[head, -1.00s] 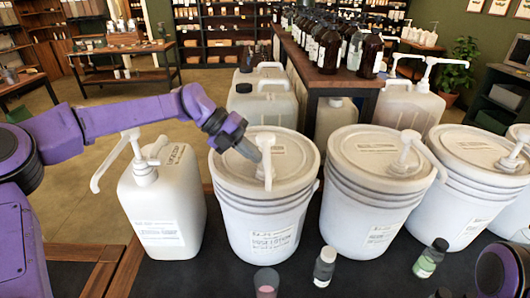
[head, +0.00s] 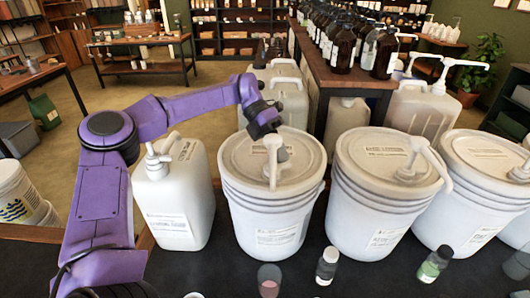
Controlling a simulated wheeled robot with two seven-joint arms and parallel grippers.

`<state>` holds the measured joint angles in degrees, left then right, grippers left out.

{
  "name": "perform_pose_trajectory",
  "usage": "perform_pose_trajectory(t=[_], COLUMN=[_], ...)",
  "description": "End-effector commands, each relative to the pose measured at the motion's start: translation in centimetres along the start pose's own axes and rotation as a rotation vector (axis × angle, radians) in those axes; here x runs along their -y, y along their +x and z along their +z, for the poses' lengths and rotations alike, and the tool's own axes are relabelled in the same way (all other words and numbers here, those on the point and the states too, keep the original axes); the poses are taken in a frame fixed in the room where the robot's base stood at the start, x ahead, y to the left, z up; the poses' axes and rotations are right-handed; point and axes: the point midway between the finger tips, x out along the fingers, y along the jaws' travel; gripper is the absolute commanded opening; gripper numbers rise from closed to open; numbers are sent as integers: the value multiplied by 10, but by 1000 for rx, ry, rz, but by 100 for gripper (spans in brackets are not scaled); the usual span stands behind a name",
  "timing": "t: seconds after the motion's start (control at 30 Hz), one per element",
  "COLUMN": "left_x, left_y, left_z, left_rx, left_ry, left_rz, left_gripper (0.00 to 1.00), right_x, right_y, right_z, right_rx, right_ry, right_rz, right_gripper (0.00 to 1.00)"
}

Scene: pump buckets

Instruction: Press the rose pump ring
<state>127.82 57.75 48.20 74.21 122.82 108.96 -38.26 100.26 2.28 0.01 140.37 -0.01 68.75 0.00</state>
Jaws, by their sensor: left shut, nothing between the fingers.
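The rose pump (head: 271,168) is white and stands on the lid of a white bucket (head: 268,228), left of the middle. The lettering on the bucket's label is too small to read surely now. My left gripper (head: 281,153) is shut and empty. It points down at the lid, right beside and partly behind the pump head. I cannot tell whether its tips touch the pump. The pump's ring is not clearly seen. My right gripper is out of view.
A white jug with a pump (head: 172,205) stands to the left. More pump buckets (head: 375,205) stand to the right. Small bottles (head: 326,265) and a pink cup (head: 269,280) are on the dark front surface. A wooden table (head: 345,80) with dark bottles is behind.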

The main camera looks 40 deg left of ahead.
Motion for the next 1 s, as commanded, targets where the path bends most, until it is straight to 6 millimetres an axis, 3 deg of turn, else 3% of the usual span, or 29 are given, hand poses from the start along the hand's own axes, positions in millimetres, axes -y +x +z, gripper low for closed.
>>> perform_pose_trajectory(t=[0.13,1.0], left_x=[1,2], left_y=[2,2], left_z=[-1,-19], left_rx=[-94,-87], left_ry=[82,79], left_rz=[1,0], left_gripper=[0,0], right_x=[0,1], right_y=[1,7], right_z=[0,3], right_rx=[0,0], right_ry=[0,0], right_rz=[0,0], right_gripper=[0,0])
